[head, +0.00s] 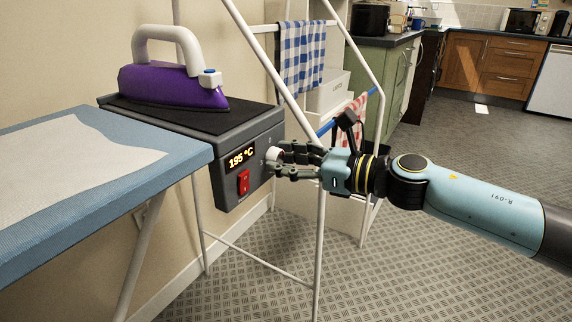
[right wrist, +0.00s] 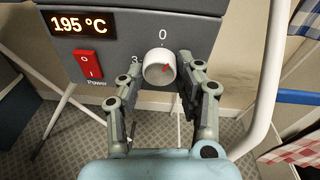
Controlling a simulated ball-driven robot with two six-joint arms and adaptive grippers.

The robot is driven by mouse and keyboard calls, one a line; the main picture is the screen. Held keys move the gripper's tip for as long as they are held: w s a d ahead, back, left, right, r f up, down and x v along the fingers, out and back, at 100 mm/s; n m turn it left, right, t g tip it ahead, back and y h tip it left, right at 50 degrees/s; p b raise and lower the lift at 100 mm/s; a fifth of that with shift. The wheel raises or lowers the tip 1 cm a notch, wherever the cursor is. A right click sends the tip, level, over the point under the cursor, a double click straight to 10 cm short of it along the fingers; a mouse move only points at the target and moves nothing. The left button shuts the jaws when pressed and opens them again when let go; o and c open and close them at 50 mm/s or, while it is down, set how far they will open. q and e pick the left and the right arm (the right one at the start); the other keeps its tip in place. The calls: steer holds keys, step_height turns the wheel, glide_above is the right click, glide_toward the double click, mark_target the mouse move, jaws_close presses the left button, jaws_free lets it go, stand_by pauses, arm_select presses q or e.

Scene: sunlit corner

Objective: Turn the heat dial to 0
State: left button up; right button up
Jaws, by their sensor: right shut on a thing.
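In the head view the fingers partly hide the dial (head: 274,155). The display (head: 240,158) reads 195 °C. My left gripper is not in view.
A purple iron (head: 172,86) rests on top of the box. A red power switch (head: 243,182) is below the display. The blue ironing board (head: 150,141) is at left. A white drying rack (head: 320,230) with checked cloths stands close around my right gripper.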

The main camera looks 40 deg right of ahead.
steer(key=shift+s+f+n, duration=0.1)
steer(key=shift+f+n, duration=0.05)
steer(key=shift+n, duration=0.65)
steer(key=n+b, duration=0.1)
steer(key=n, duration=0.1)
steer(key=shift+n+h, duration=0.3)
steer(key=shift+n, duration=0.1)
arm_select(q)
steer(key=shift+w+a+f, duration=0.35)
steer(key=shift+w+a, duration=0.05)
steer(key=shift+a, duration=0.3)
arm_select(e)
steer(key=shift+n, duration=0.3)
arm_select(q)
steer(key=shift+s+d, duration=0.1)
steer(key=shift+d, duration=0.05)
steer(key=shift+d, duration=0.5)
